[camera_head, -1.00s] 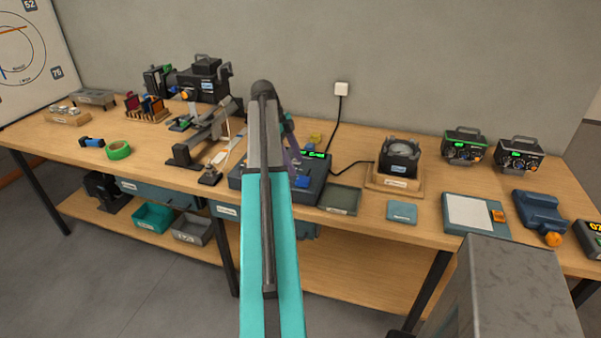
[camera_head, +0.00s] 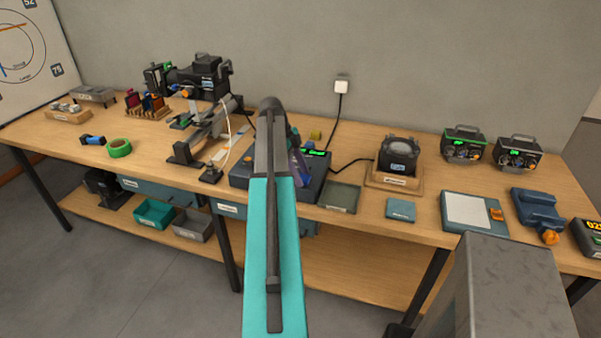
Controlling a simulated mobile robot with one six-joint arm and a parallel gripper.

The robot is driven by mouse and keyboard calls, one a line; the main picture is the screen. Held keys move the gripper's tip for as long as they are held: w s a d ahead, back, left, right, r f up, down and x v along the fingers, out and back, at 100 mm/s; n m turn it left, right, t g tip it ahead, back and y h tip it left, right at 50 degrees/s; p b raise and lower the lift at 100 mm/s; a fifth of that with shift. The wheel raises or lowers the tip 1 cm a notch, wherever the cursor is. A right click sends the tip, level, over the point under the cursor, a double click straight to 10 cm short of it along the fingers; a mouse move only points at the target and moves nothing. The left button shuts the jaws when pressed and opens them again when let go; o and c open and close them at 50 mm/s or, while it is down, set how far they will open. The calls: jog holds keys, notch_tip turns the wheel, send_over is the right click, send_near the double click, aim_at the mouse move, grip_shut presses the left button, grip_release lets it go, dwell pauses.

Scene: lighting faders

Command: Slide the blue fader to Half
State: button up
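My arm covers the console's middle. My gripper (camera_head: 302,174) is small and mostly hidden beyond the arm, hanging down over the console's right part. A bluish-purple patch shows there, and I cannot tell the blue fader's cap apart from the gripper. I cannot see whether the fingers are open or shut, or whether they touch the cap. The Half mark is not readable.
An open grey-green tray (camera_head: 340,197) lies right of the console, with a small blue pad (camera_head: 401,209) further right. A device on a wooden base (camera_head: 394,180) stands behind them. A yellow piece (camera_head: 315,134) shows behind the console.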

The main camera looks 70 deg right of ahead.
grip_shut()
jog(key=shift+w+d+b, duration=0.15)
jog(key=shift+d+b, duration=0.3)
jog(key=shift+d, duration=1.6)
jog(key=shift+o, duration=1.5)
grip_release()
jog(key=shift+r, duration=0.1)
jog(key=b+v, duration=0.3)
jog(key=v, duration=1)
jog(key=shift+w+r, duration=0.2)
jog(key=shift+a+r, duration=0.1)
